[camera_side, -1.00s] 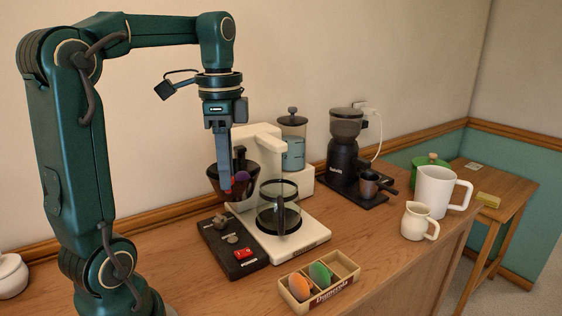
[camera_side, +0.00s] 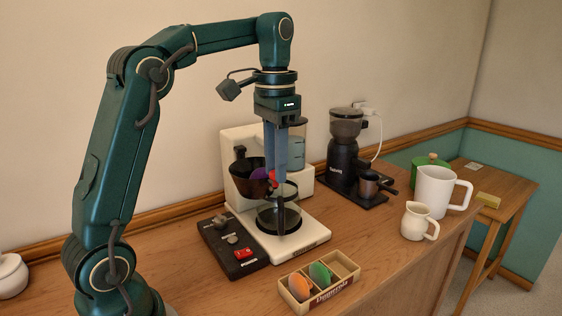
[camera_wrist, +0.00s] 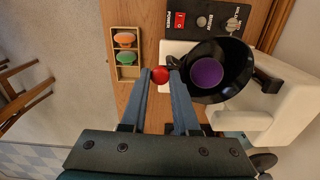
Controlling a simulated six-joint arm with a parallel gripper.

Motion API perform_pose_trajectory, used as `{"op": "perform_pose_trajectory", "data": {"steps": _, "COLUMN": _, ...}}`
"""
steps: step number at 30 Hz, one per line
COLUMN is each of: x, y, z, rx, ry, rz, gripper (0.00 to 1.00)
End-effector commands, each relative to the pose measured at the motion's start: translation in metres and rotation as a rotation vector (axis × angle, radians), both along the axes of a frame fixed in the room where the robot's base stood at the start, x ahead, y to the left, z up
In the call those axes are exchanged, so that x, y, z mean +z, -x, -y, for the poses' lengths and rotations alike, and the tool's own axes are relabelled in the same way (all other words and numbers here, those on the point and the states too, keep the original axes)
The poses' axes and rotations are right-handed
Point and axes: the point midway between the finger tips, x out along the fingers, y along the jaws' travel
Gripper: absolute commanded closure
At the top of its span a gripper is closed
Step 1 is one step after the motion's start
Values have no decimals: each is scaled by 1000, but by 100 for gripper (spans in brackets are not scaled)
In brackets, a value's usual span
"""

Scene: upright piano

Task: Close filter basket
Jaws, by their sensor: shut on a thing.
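The dark filter basket (camera_side: 247,176) hangs at the front of the white coffee maker (camera_side: 232,150), above the glass carafe (camera_side: 279,220). In the wrist view the basket (camera_wrist: 238,58) is a round black bowl with a purple disc (camera_wrist: 206,72) inside. My gripper (camera_side: 272,181) points straight down at the basket's front edge. Its fingertips (camera_wrist: 160,77) are shut on a red knob (camera_wrist: 160,74) that appears to belong to the basket. The fingers hide part of the basket and machine in the side view.
A wooden box (camera_side: 324,294) with orange and green discs stands in front. A black control panel (camera_side: 233,256) with a red switch lies left of the carafe. A grinder (camera_side: 343,155), white pitcher (camera_side: 434,190) and small jug (camera_side: 416,222) stand to the right.

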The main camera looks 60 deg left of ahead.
Motion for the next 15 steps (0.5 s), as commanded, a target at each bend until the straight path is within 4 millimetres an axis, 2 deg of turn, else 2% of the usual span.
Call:
{"op": "perform_pose_trajectory", "data": {"steps": 6, "x": 0, "y": -16, "z": 1, "rx": 85, "ry": 1, "rz": 3, "gripper": 100}}
{"op": "perform_pose_trajectory", "data": {"steps": 15, "x": 1, "y": -28, "z": 1, "rx": 159, "ry": 1, "rz": 2, "gripper": 100}}
